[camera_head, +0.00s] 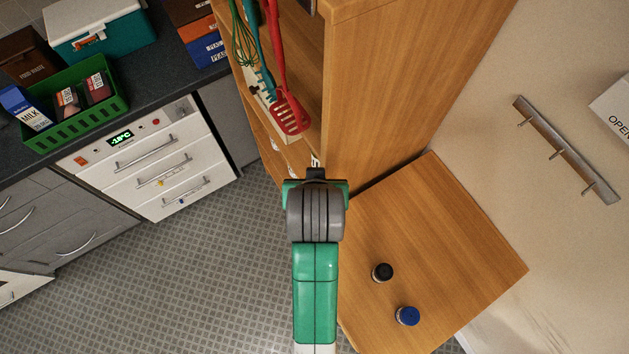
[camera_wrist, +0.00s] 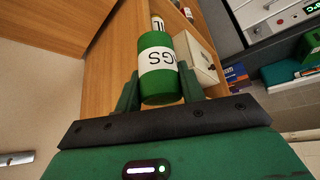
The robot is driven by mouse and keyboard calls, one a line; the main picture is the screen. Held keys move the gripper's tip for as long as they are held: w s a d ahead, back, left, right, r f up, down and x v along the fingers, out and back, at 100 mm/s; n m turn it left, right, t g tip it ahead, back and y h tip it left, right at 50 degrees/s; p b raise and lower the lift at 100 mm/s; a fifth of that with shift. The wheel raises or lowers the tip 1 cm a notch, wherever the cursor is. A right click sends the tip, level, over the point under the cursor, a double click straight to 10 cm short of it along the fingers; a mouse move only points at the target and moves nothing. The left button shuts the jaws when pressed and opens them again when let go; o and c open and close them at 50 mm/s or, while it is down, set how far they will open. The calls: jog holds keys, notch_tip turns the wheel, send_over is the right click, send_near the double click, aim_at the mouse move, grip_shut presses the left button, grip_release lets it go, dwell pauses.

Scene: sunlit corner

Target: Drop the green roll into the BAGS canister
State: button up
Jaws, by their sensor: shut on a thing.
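The green roll (camera_wrist: 158,88) has a white band with dark upside-down letters, partly seen, ending in GS. In the wrist view it sits between the two green fingers of my gripper (camera_wrist: 160,92), which is shut on it. In the head view my gripper (camera_head: 315,177) is in front of the wooden cabinet, and only a scrap of white label shows past it. Just beyond the roll in the wrist view is a small pale cylinder (camera_wrist: 158,22) with letters like IL; I cannot tell whether it stands apart. I cannot make out a BAGS canister in either view.
The wooden cabinet (camera_head: 400,60) rises beside my gripper, with hanging utensils (camera_head: 290,112) inside. A low wooden table (camera_head: 465,265) at right holds a black-lidded jar (camera_head: 382,272) and a blue-lidded jar (camera_head: 407,316). A green basket (camera_head: 80,125) stands on the left counter. The tiled floor is clear.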

notch_tip(320, 180, up, 12)
jog(key=p, duration=1)
jog(key=shift+w+d+r+p, duration=0.15)
jog(key=shift+d+p, duration=0.15)
